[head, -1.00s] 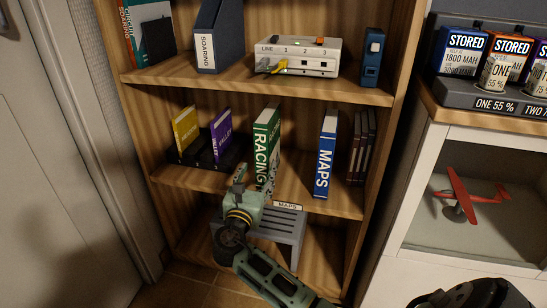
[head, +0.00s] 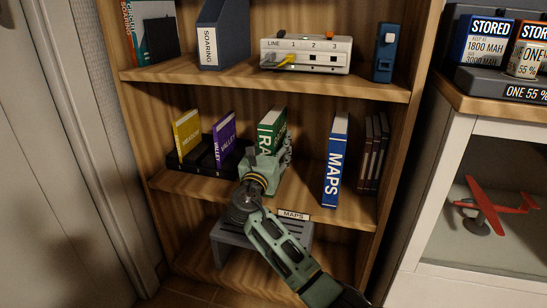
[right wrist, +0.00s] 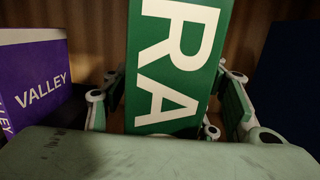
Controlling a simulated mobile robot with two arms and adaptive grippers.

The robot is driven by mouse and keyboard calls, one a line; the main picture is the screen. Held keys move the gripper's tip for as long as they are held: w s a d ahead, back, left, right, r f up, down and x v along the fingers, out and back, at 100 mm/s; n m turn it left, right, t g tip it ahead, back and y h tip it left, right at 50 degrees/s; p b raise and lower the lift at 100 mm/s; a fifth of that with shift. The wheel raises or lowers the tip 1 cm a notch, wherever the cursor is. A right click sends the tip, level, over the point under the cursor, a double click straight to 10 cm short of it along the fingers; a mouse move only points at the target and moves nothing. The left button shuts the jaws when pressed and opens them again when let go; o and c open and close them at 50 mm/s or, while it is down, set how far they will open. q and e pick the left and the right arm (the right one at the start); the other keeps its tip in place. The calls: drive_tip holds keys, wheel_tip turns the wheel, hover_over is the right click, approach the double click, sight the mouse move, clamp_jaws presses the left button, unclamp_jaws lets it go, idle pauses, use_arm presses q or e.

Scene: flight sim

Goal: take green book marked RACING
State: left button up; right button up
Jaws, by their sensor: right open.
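The green book marked RACING (head: 271,126) stands upright on the middle shelf. In the head view, my right gripper hides its lower part. My right gripper (head: 274,165) is in front of the book and open. In the right wrist view, the green book (right wrist: 172,65) shows the large letters "RA" and stands between the two fingers of my right gripper (right wrist: 170,100). Small gaps seem to show beside it, but I cannot tell whether either finger touches it. My left gripper is not in view.
A purple VALLEY book (head: 224,143) and a yellow book (head: 187,135) stand left in a dark holder (head: 178,163). A blue MAPS book (head: 336,165) stands right. The upper shelf board (head: 230,78) is above. A grey step-like stand (head: 232,238) is below.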

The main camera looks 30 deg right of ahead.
drive_tip(key=shift+w+d, duration=0.1)
clamp_jaws()
idle(0.5)
drive_tip(key=shift+r, duration=0.1)
